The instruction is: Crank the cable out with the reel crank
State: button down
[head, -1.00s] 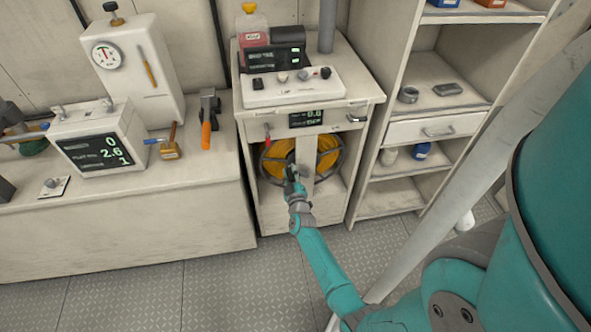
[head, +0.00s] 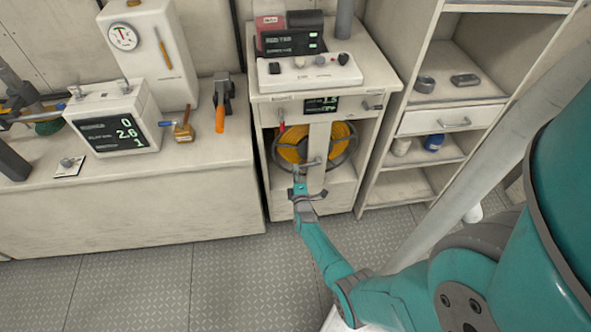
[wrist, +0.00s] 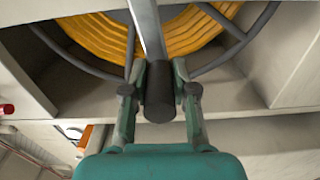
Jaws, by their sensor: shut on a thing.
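The cable reel (head: 339,145) with orange-yellow cable and a dark rim sits in the open bay of the cabinet. It also shows at the top of the wrist view (wrist: 90,35). The reel crank is a grey bar (wrist: 149,35) with a dark cylindrical handle (wrist: 159,100). My gripper (wrist: 159,72) is shut on this handle, one finger on each side. In the head view my gripper (head: 298,176) is in front of the lower left of the reel. A pale upright post (head: 318,150) covers the reel's middle.
A small display (head: 321,105) above the bay seems to read 1.5. A red-handled lever (head: 281,127) hangs at the bay's upper left. A bench (head: 190,170) with instruments stands left, shelves (head: 440,95) right. The floor (head: 150,285) in front is clear.

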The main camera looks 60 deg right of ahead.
jog(key=shift+s+d+f+n, duration=0.15)
jog(key=shift+s+f+n, duration=0.05)
jog(key=shift+f+n, duration=0.85)
jog(key=c, duration=0.9)
grip_release()
jog(key=shift+r, duration=0.1)
jog(key=shift+c, duration=0.2)
jog(key=shift+s, duration=0.1)
jog(key=v, duration=1.2)
